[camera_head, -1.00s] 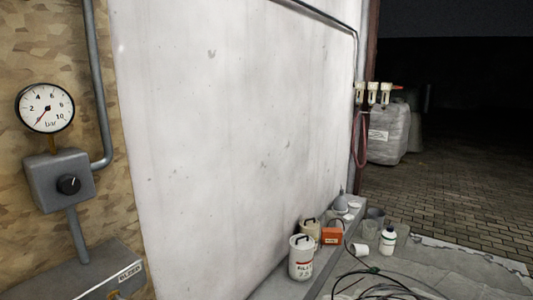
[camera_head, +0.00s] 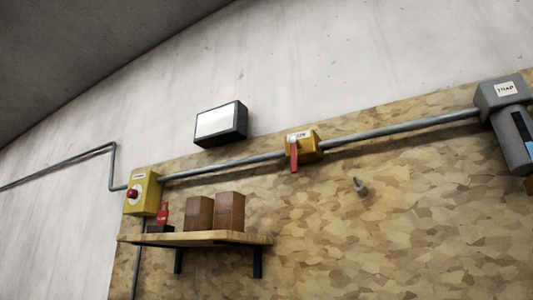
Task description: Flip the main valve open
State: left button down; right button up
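The main valve (camera_head: 303,147) looks to be the yellow box on the grey pipe in the upper middle of the head view. It has a small white label on top that I cannot read clearly. Its red lever (camera_head: 294,156) hangs down, across the line of the pipe. Neither of my grippers is in view.
A grey pipe (camera_head: 225,166) runs along the chipboard panel (camera_head: 400,210) between a yellow box with a red knob (camera_head: 142,193) and a grey unit (camera_head: 512,125). A wooden shelf (camera_head: 200,239) holds two brown boxes (camera_head: 215,212). A dark-framed screen (camera_head: 221,123) hangs above.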

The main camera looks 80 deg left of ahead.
aim_at(295, 144)
jog(key=u, duration=2.45)
